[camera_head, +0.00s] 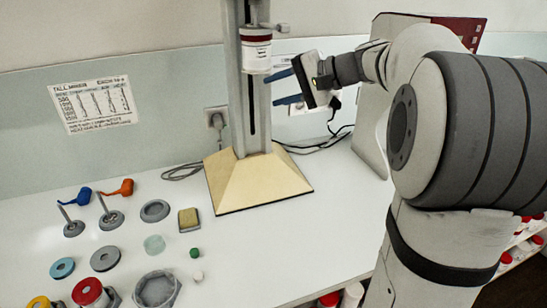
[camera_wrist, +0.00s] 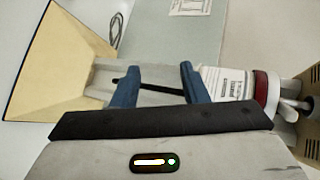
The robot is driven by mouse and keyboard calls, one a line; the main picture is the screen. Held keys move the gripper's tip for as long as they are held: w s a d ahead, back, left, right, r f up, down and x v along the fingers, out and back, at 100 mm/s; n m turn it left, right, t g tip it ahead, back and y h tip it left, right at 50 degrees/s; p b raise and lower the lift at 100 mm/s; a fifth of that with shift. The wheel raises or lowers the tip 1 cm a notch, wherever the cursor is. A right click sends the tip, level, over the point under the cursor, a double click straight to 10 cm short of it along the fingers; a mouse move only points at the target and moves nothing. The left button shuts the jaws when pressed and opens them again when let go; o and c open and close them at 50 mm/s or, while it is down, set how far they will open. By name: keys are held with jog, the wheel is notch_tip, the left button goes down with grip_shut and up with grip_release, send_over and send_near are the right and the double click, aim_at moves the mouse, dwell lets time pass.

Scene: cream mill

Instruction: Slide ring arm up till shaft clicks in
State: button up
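The mill has a tall grey column (camera_head: 247,120) with a dark vertical slot, standing on a cream sloped base (camera_head: 255,180). A white labelled jar (camera_head: 257,57) with a dark red band at its top hangs upright on the column. I cannot clearly make out the ring arm or shaft; a small grey knob (camera_head: 282,28) sticks out above the jar. In the wrist view the jar (camera_wrist: 228,83) lies to the right, beside one blue finger. My gripper (camera_head: 273,91) is open and empty, its blue fingers (camera_wrist: 158,76) apart in front of the column, just below the jar.
Several loose parts lie on the white bench at the left, including a grey ring (camera_head: 155,210), a sponge (camera_head: 188,219) and a hexagonal grey part (camera_head: 157,289). A wall socket (camera_head: 216,118) and cables are behind the column. A tall grey panel (camera_head: 370,125) stands at right.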

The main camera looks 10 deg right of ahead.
jog(key=s+a+f+n+g+h+b, duration=0.1)
jog(key=s+a+f+g+h, duration=0.2)
jog(key=s+f, duration=0.6)
jog(key=shift+s+a+f+n+h, duration=0.35)
jog(key=shift+s+f+n+h, duration=0.05)
jog(key=shift+f, duration=0.5)
